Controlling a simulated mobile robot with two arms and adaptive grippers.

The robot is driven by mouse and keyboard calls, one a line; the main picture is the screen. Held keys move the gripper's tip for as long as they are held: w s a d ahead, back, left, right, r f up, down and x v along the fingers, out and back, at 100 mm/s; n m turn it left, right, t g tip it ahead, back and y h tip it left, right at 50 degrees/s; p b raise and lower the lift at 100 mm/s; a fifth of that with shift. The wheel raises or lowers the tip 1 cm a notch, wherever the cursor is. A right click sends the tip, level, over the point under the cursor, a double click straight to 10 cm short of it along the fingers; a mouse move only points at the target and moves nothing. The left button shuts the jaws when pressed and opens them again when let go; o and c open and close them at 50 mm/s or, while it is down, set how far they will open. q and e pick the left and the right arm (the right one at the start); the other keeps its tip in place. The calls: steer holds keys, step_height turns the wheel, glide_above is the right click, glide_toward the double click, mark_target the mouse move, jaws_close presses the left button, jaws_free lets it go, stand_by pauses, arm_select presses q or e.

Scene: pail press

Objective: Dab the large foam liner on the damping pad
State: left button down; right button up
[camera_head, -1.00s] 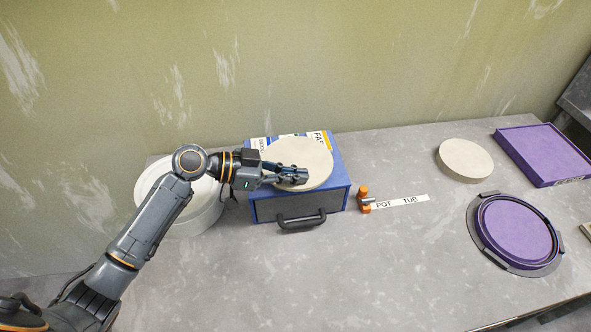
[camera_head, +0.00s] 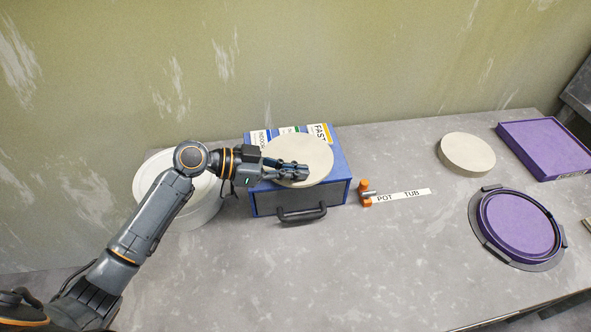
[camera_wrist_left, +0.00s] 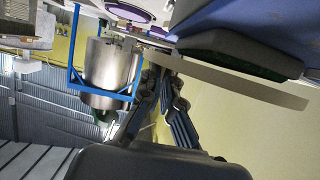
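The large foam liner, a flat beige disc (camera_head: 300,150), is over the blue box (camera_head: 338,180). In the left wrist view the disc (camera_wrist_left: 235,82) shows edge-on, close to the fingertips (camera_wrist_left: 165,76). A dark block with a green face (camera_wrist_left: 240,52), which seems to be the damping pad, lies between disc and blue box. Whether the disc touches it I cannot tell. The head view hides it under the disc. My right gripper is out of view.
A thicker beige disc (camera_head: 466,150), a purple square tray (camera_head: 545,150) and a purple round piece in a dark ring (camera_head: 520,225) lie right. An orange-ended tool (camera_head: 365,195) touches the label strip. The front middle is clear.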

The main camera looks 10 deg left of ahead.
arm_select(q)
steer(key=shift+f+b, duration=0.4)
steer(key=shift+r, duration=0.1)
stand_by(0.5)
steer(key=shift+r+p, duration=1.5)
steer(key=shift+r, duration=0.95)
